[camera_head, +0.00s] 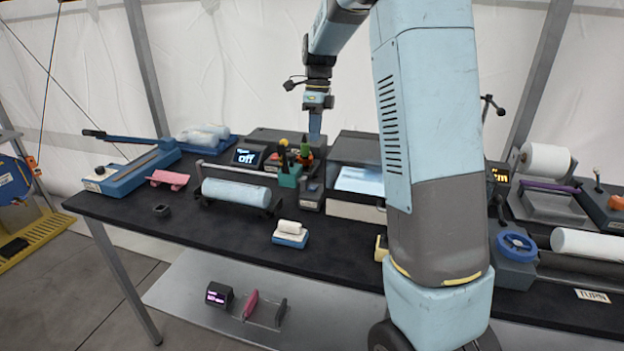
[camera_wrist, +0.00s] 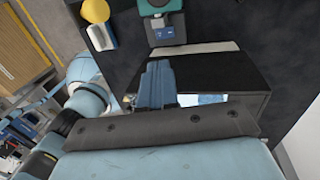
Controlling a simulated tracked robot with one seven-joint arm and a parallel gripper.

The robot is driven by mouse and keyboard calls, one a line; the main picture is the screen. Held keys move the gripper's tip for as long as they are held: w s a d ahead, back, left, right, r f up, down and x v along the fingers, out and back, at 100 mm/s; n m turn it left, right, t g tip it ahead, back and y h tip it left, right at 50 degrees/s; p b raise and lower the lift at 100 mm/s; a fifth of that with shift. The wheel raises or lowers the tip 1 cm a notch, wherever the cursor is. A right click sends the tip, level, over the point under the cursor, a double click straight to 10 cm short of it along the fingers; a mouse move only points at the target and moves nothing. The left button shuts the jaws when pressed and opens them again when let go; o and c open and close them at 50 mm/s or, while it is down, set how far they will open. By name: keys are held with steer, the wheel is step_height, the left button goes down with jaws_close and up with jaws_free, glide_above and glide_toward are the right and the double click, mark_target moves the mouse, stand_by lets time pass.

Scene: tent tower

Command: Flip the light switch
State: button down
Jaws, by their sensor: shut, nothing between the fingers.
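A small grey box with a blue part on its face (camera_head: 312,195) stands on the black table, right of the teal tool cup; it seems to be the light switch, though its lever is too small to make out. What looks like the same box (camera_wrist: 165,28) is at the top of the wrist view. A small display (camera_head: 247,157) behind it reads "off". My gripper (camera_head: 315,137) points down, above the back of the table and behind the box in the picture. In the wrist view its blue fingers (camera_wrist: 157,85) are together and empty, apart from the box.
A large box with a bright panel (camera_head: 360,181) stands right of the small box. The teal cup (camera_head: 289,178) holds upright tools. A blue roll (camera_head: 236,192) lies on a stand at left. A white piece on a blue base (camera_head: 290,236) stands near the front edge.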

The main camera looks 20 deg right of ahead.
mark_target(312, 188)
steer(key=f, duration=0.4)
steer(key=s+a+f, duration=0.1)
steer(key=f, duration=0.4)
steer(key=s+f, duration=0.1)
steer(key=f, duration=0.3)
steer(key=shift+s+a+f, duration=0.15)
steer(key=shift+a+f, duration=0.05)
steer(key=shift+f, duration=0.2)
